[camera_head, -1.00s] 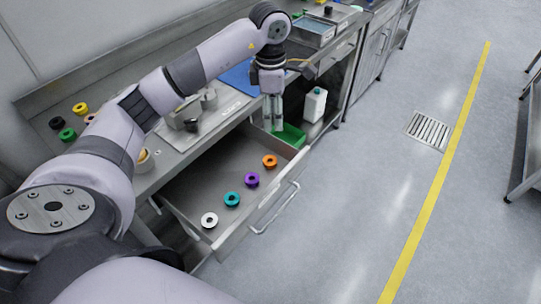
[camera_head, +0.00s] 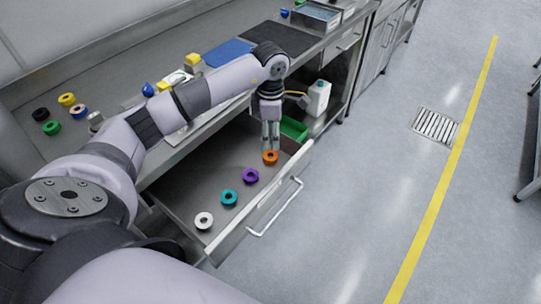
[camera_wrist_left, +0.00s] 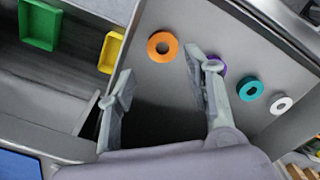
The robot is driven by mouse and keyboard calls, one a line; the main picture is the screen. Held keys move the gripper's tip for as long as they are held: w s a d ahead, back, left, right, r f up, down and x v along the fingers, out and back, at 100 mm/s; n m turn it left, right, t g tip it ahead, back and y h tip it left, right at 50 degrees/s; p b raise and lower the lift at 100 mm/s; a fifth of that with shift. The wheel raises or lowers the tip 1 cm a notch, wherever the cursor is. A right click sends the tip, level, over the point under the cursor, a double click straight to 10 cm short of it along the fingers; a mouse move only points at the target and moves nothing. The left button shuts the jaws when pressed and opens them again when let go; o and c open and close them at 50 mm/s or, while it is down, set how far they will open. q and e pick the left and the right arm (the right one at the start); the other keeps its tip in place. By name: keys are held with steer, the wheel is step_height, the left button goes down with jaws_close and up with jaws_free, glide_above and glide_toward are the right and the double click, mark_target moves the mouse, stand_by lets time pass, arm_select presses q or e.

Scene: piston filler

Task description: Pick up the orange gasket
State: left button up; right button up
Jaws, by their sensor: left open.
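The orange gasket (camera_head: 270,157) lies in the open drawer (camera_head: 190,183), at the far end of a row of gaskets. It also shows in the left wrist view (camera_wrist_left: 162,47), lying flat with its hole up, ahead of the fingers. My left gripper (camera_head: 270,143) points down over the drawer, just behind the orange gasket in the head view. In the left wrist view the two fingers (camera_wrist_left: 160,85) are spread apart with nothing between them. The right finger partly covers the purple gasket (camera_wrist_left: 213,66). My right gripper is not in view.
Purple (camera_head: 250,176), teal (camera_head: 229,198) and white (camera_head: 204,220) gaskets lie in the same drawer. A white bottle (camera_head: 319,97) stands beyond. The counter edge overhangs the drawer's back.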

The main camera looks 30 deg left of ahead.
mark_target(272, 155)
arm_select(q)
steer(key=shift+d+f+p, duration=0.15)
steer(key=shift+f+p, duration=0.1)
steer(key=shift+f, duration=1.7)
steer(key=shift+d+f+p, duration=0.15)
steer(key=shift+f+p, duration=0.05)
steer(key=shift+f, duration=1.75)
steer(key=shift+c, duration=0.4)
steer(key=c, duration=0.6)
steer(key=shift+r, duration=0.1)
